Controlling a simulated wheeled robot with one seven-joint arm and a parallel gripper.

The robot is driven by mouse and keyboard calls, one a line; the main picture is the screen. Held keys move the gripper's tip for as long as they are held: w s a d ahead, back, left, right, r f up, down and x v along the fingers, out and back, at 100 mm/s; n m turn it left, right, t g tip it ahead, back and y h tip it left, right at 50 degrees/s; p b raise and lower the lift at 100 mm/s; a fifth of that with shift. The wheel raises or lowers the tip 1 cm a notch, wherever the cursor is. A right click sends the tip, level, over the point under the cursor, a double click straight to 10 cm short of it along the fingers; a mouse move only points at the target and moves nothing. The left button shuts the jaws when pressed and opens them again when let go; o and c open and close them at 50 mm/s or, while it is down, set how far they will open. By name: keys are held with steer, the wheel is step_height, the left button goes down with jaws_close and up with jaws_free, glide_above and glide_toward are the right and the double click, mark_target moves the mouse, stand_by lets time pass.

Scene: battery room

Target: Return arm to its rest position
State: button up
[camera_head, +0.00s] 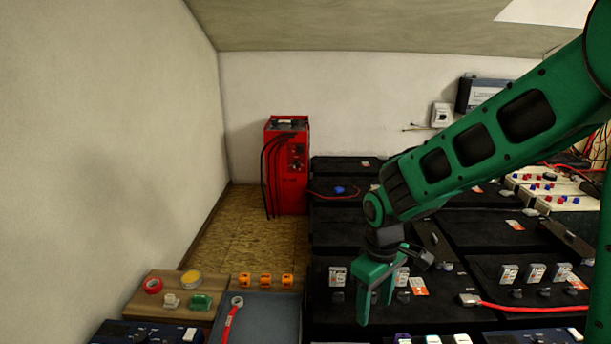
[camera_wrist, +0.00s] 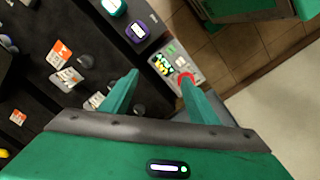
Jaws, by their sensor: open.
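My green arm reaches in from the upper right of the head view. My gripper (camera_head: 376,311) hangs at its end, pointing down above the black battery tops (camera_head: 335,235). Its two fingers are apart and nothing shows between them in the head view. In the wrist view my gripper (camera_wrist: 160,78) also has its fingers spread, with no object held. Beyond the fingertips lies a grey panel (camera_wrist: 196,72) with a red ring and small green and yellow parts. I cannot tell the exact height of the fingers above the batteries.
A red charger (camera_head: 290,170) stands by the back wall. Several small labelled blocks stand near my gripper. A white-topped unit (camera_head: 550,188) with red cables is at right.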

steer(key=s+d+r+m, duration=0.5)
steer(key=s+d, duration=0.1)
steer(key=d, duration=0.5)
steer(key=s+d+r+m, duration=0.45)
steer(key=s+d, duration=0.25)
steer(key=d, duration=0.3)
steer(key=s+d+m, duration=0.4)
steer(key=s, duration=0.4)
steer(key=shift+s+r+m+y, duration=0.3)
steer(key=shift+s+r+m, duration=0.05)
steer(key=shift+s, duration=0.05)
steer(key=shift+w+f, duration=0.25)
steer(key=shift+w, duration=0.45)
